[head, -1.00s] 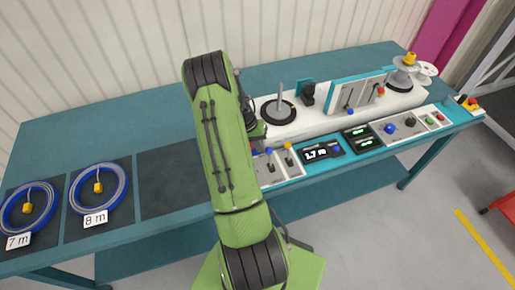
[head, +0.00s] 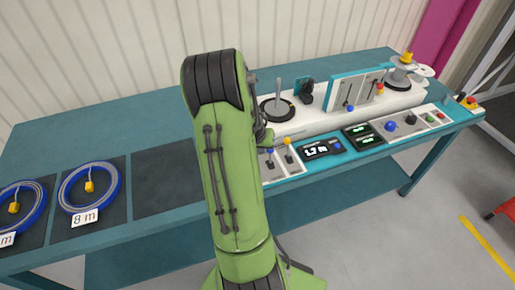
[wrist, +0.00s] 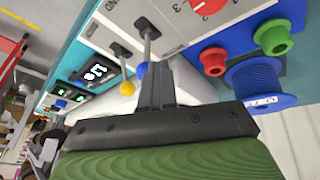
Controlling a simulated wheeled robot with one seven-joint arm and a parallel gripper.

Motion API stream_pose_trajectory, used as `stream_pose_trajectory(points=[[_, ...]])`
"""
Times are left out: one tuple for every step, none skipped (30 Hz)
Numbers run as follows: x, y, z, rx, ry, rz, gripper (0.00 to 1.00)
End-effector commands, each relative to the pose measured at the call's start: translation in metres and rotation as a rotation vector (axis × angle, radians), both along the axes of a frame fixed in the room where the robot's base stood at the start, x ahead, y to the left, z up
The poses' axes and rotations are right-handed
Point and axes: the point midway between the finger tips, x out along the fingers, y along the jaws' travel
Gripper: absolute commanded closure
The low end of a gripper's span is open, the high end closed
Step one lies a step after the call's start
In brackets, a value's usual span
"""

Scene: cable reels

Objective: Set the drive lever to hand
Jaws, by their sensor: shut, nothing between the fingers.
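Two levers stand in a pale panel on the bench, one with a blue knob (head: 269,151) and one with a yellow knob (head: 288,141). In the wrist view, the blue knob (wrist: 142,68) is right beside my fingers and partly hidden by them. The yellow knob (wrist: 127,88) is a little further left. Their shafts rise from dark slots. I cannot read which one is the drive lever. My gripper (wrist: 158,72) is shut and empty; whether it touches the blue-knobbed lever is unclear. In the head view my arm hides most of the gripper.
A red dial (wrist: 208,4), red and green knobs and a blue spool (wrist: 262,82) lie close right of my fingers in the wrist view. A display (head: 322,148) stands right of the levers. Cable coils (head: 90,190) lie on the left of the bench.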

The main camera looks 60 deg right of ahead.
Motion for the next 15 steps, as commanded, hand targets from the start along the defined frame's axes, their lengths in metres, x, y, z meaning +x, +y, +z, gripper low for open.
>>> stream_pose_trajectory(points=[[-0.003, 0.002, -0.005, 0.004, 0.002, -0.003, 1.00], [-0.003, 0.003, -0.005, 0.006, 0.004, -0.003, 1.00], [-0.004, 0.004, -0.005, 0.006, 0.004, -0.003, 1.00], [-0.005, 0.004, -0.004, 0.007, 0.005, -0.004, 1.00], [-0.006, 0.005, -0.005, 0.008, 0.006, -0.003, 1.00], [-0.007, 0.006, -0.005, 0.008, 0.007, -0.003, 1.00], [-0.008, 0.007, -0.005, 0.009, 0.007, -0.003, 1.00], [-0.008, 0.008, -0.005, 0.009, 0.007, -0.003, 1.00], [-0.009, 0.009, -0.005, 0.009, 0.007, -0.003, 1.00], [-0.010, 0.010, -0.005, 0.010, 0.007, -0.004, 1.00], [-0.011, 0.010, -0.005, 0.010, 0.007, -0.004, 1.00], [-0.012, 0.012, -0.006, 0.011, 0.007, -0.004, 1.00], [-0.013, 0.013, -0.006, 0.011, 0.007, -0.004, 1.00], [-0.013, 0.014, -0.006, 0.012, 0.006, -0.003, 1.00], [-0.015, 0.015, -0.007, 0.011, 0.006, -0.003, 1.00]])
